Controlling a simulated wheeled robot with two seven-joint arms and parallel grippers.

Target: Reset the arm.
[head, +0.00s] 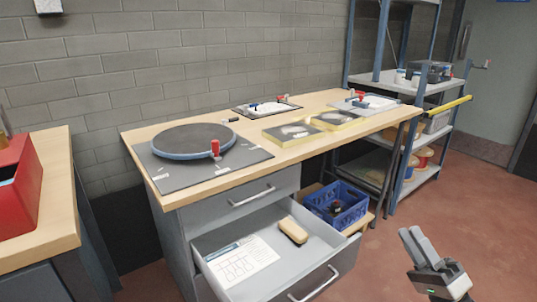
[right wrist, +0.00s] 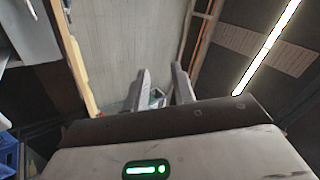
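My right gripper (head: 411,231) is at the lower right of the head view, held up in free space over the red floor, to the right of the workbench and its open drawer. In the right wrist view its two fingers (right wrist: 159,72) stand apart, with nothing gripped between them; a small blurred thing shows beyond the gap. The gripper touches nothing that I can see. My left gripper is not in view.
The workbench (head: 262,158) carries a round dark plate (head: 188,138) and yellow-edged blocks (head: 292,133). Its open drawer (head: 222,236) holds a paper and a tan block. A blue crate (head: 336,206) and a shelf rack (head: 437,87) stand beyond. The floor (head: 490,190) at right is clear.

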